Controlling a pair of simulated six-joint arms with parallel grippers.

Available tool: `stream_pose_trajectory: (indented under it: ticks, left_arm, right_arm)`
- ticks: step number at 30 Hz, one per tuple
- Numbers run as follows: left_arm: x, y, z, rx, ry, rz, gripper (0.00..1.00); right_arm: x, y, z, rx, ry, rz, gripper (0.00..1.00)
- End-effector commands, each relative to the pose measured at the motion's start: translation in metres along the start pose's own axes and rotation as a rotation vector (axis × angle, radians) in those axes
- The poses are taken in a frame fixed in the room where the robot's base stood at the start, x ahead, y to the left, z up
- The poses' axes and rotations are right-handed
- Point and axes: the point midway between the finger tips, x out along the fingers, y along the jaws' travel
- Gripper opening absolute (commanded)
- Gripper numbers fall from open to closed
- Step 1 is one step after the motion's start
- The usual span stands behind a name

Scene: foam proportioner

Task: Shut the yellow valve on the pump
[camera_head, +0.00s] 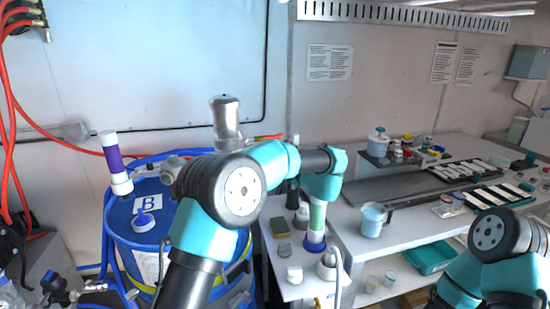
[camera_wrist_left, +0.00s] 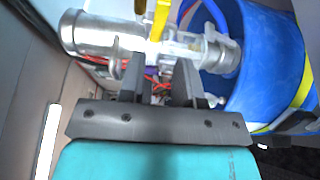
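The pump shows in the head view as an upright silver cylinder (camera_head: 227,118) behind my left arm. In the left wrist view its metal body (camera_wrist_left: 92,38) lies across the top, with clear and grey fittings to its right. A yellow valve handle (camera_wrist_left: 160,20) stands out from these fittings, near the top edge. My left gripper (camera_wrist_left: 158,72) is open, its two dark fingers pointing at the fittings just below the handle. Nothing shows between the fingers; contact cannot be told. In the head view the left fingers are hidden. My right gripper is out of view.
A blue drum (camera_head: 140,215) stands left of my left arm and shows in the left wrist view (camera_wrist_left: 262,60). Red hoses run along the left wall. A white bench (camera_head: 400,225) with a jug (camera_head: 373,220) and trays fills the right.

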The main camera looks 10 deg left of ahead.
Motion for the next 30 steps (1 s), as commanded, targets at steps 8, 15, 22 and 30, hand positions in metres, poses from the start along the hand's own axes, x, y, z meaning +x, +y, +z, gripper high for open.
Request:
stream_pose_trajectory:
  ticks: [8,15,22,30]
  left_arm:
    - [-0.044,0.001,0.000,-0.001,-0.001,0.000,0.31]
    - [-0.053,0.000,0.000,0.000,0.000,0.000,0.31]
    - [-0.052,0.000,0.000,0.001,-0.001,0.000,0.31]
    - [-0.018,-0.031,-0.021,0.131,-0.086,0.014,0.31]
  right_arm:
    - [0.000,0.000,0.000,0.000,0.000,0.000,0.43]
    - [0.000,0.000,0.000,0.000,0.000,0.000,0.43]
    - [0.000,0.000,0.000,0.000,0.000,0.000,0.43]
    - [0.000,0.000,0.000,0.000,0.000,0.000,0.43]
